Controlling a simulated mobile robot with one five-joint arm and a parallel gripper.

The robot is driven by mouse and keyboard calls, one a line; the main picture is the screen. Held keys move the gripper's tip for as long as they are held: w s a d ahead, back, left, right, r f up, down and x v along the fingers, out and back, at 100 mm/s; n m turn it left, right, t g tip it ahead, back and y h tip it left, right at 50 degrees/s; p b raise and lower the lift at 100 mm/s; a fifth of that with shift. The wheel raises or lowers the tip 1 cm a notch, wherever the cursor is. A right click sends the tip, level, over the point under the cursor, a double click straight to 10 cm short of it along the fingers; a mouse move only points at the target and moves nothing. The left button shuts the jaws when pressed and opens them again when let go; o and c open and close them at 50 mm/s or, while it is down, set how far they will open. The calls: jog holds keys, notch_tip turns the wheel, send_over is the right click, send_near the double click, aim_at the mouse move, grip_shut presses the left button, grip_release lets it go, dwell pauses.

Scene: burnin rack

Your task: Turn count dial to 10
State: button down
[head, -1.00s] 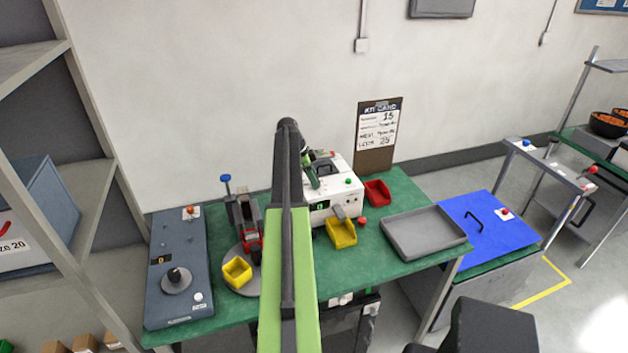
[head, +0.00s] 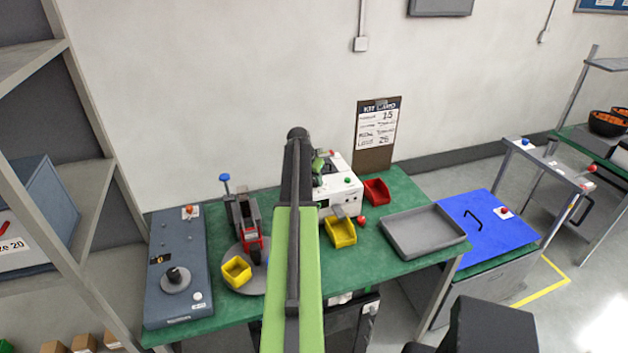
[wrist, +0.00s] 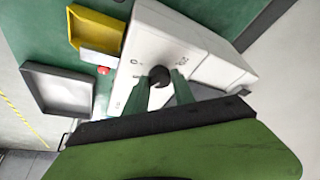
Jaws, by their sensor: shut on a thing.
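A white machine (head: 346,188) stands at the back of the green table; it also shows in the wrist view (wrist: 205,66). A black dial (wrist: 159,75) sits on its white face, with small marks around it that I cannot read. My gripper (wrist: 157,84) has its two green fingers on either side of this dial, shut on it. In the head view my arm hides most of the gripper and the dial. The machine's small dark display (head: 323,203) is partly hidden and its digits cannot be read.
A yellow bin (head: 341,232), a red bin (head: 377,191) and a grey tray (head: 424,232) lie right of my arm. A blue-grey box with a black knob (head: 178,276) and a red tape dispenser (head: 250,232) stand left. A clipboard card (head: 377,125) leans on the wall.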

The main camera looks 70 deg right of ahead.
jog(key=n, duration=0.2)
jog(key=n+t, duration=0.2)
jog(key=n, duration=0.1)
jog(key=shift+s+n, duration=0.3)
dwell(0.5)
jog(key=c, duration=1.1)
grip_release()
jog(key=shift+r, duration=0.1)
jog(key=p+v, duration=1.6)
jog(key=v, duration=0.1)
jog(key=shift+s+r, duration=0.1)
jog(key=shift+s, duration=0.1)
